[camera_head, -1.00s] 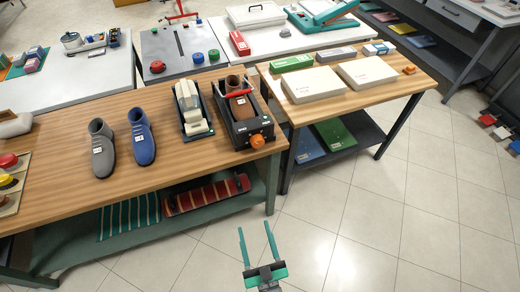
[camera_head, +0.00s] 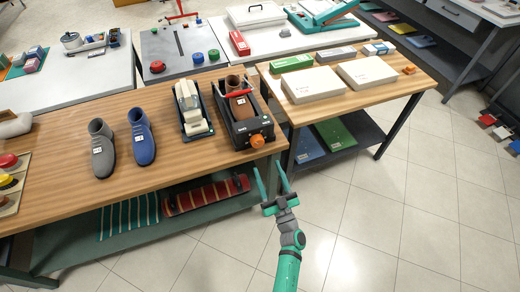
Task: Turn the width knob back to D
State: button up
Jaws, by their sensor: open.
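The orange width knob (camera_head: 257,141) sits on the front face of a black shoe-stretching device (camera_head: 238,128) at the right end of the long wooden table. A brown shoe (camera_head: 240,106) lies in the device, with a red bar (camera_head: 238,94) across it. The letter marks around the knob are too small to read. My gripper (camera_head: 271,180) is open and empty. Its two teal fingers point toward the table's front edge, just below and to the right of the knob, apart from it.
A second device with a cream form (camera_head: 192,108) stands left of the black one. A blue boot (camera_head: 141,136) and a grey boot (camera_head: 102,148) stand further left. The floor in front is clear.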

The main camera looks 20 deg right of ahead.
aim_at(259, 146)
jog(key=x, duration=0.9)
jog(key=shift+w+r, duration=0.1)
jog(key=c, duration=1.1)
